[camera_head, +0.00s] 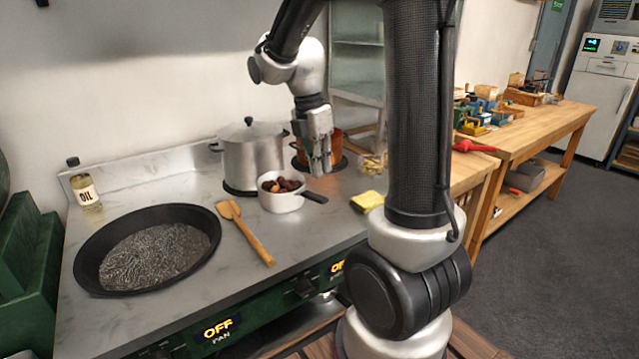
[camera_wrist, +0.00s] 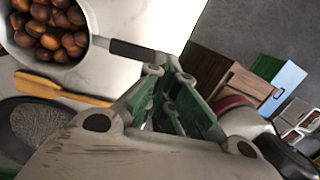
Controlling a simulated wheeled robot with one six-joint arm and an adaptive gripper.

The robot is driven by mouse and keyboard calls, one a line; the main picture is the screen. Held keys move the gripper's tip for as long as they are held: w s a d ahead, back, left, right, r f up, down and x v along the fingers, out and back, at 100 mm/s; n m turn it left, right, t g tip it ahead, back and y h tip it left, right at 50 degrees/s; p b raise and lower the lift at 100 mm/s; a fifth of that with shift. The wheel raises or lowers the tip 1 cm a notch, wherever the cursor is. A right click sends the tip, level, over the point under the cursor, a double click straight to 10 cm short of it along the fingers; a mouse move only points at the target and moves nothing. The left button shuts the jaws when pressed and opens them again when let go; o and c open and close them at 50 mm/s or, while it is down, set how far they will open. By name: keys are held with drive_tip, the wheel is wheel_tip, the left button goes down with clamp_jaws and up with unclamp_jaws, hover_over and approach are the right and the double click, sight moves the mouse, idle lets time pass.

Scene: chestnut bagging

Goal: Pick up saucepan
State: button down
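The white saucepan (camera_head: 281,204) stands upright on the grey worktop and holds several brown chestnuts. Its black handle (camera_head: 314,197) points right, toward the front. My gripper (camera_head: 321,171) hangs above the worktop, fingers down, just above and behind the handle in the head view. In the wrist view the saucepan (camera_wrist: 91,28) is at the upper left, partly cut off by the frame edge. There the handle reaches toward the fingertips of my gripper (camera_wrist: 170,75). The fingers are apart with nothing between them. The handle looks clear of the fingers.
A lidded steel pot (camera_head: 253,160) stands behind left of the saucepan, and a copper pot (camera_head: 334,148) stands behind my gripper. A wooden spatula (camera_head: 249,236) and a wide black pan (camera_head: 95,250) lie left. A yellow sponge (camera_head: 366,201) lies right of the handle.

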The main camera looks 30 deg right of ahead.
wheel_tip(320, 180, up, 2)
drive_tip(key=shift+r, duration=0.1)
drive_tip(key=c, duration=2.2)
unclamp_jaws()
drive_tip(key=o, duration=1.8)
drive_tip(key=shift+c, duration=0.2)
